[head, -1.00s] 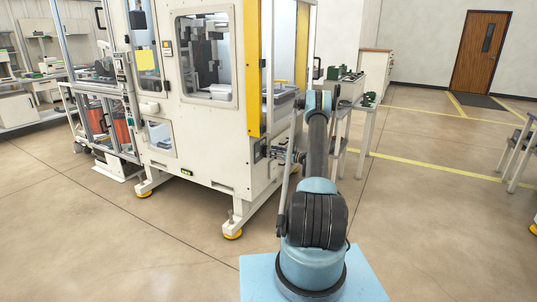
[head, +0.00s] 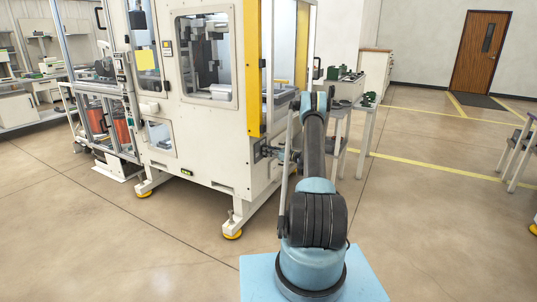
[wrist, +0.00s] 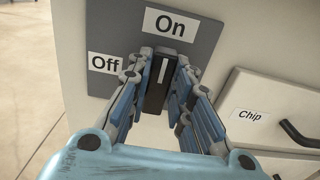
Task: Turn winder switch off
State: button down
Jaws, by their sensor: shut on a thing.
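The winder switch (wrist: 156,88) is a black knob with a white mark, on a dark grey panel (wrist: 208,34) in the wrist view. The "On" label (wrist: 169,23) is above the knob and the "Off" label (wrist: 104,63) is to its left. The white mark points up toward "On". My gripper (wrist: 158,84) is shut on the knob, with a finger on each side of it. The switch is too small to make out there.
A "Chip" drawer (wrist: 245,112) with a black handle (wrist: 298,133) is to the right of the panel in the wrist view. A grey table (head: 345,95) with green parts stands behind my arm. Open floor (head: 430,200) lies to the right.

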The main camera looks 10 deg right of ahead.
jog(key=shift+s+a+f+n, duration=0.15)
jog(key=shift+s+f+n, duration=0.05)
jog(key=shift+n, duration=2.75)
jog(key=shift+s+a+f+n, duration=0.15)
jog(key=shift+s+f+n, duration=0.1)
jog(key=shift+n, duration=2.75)
jog(key=shift+s+a+f+n, duration=0.15)
jog(key=shift+f+n, duration=0.05)
jog(key=shift+n, duration=3.05)
jog(key=c, duration=1.4)
grip_release()
jog(key=shift+w, duration=0.1)
jog(key=shift+c, duration=0.2)
